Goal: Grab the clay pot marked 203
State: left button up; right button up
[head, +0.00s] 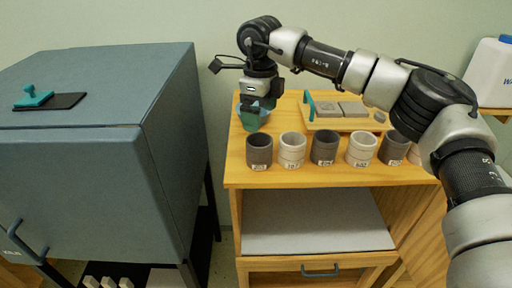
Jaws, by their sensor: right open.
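Several small clay pots stand upright in a row along the front of the wooden cabinet top (236,168). From left to right they alternate: a dark grey pot (259,153), a pale pot (292,152), a second dark pot (325,149), a second pale pot (361,151), a third dark pot (393,150) and a pale pot partly hidden by my arm (415,155). Their front labels are too small to read surely, so I cannot tell which is 203. My right gripper (254,118) is open, pointing down, behind and above the leftmost dark pot. My left gripper is out of view.
A wooden board (343,122) with grey slabs lies behind the pots. A bluish item behind my gripper is mostly hidden. A blue-grey cabinet (105,165) stands left, with a teal-handled tool (34,97) on top. A white jug (492,72) stands far right.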

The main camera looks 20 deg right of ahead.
aim_at(260, 144)
jog(key=f, duration=0.2)
jog(key=f+p, duration=0.1)
jog(key=f, duration=0.2)
jog(key=s+f+p, duration=0.1)
jog(key=f, duration=0.2)
jog(key=shift+s+a+f, duration=0.1)
jog(key=shift+a+f, duration=0.05)
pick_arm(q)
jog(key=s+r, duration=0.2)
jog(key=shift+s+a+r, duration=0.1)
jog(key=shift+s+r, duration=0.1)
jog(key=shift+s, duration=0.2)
pick_arm(e)
jog(key=shift+f, duration=0.1)
jog(key=c, duration=0.4)
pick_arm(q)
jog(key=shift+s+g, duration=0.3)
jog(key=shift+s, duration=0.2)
pick_arm(e)
jog(key=c, duration=0.7)
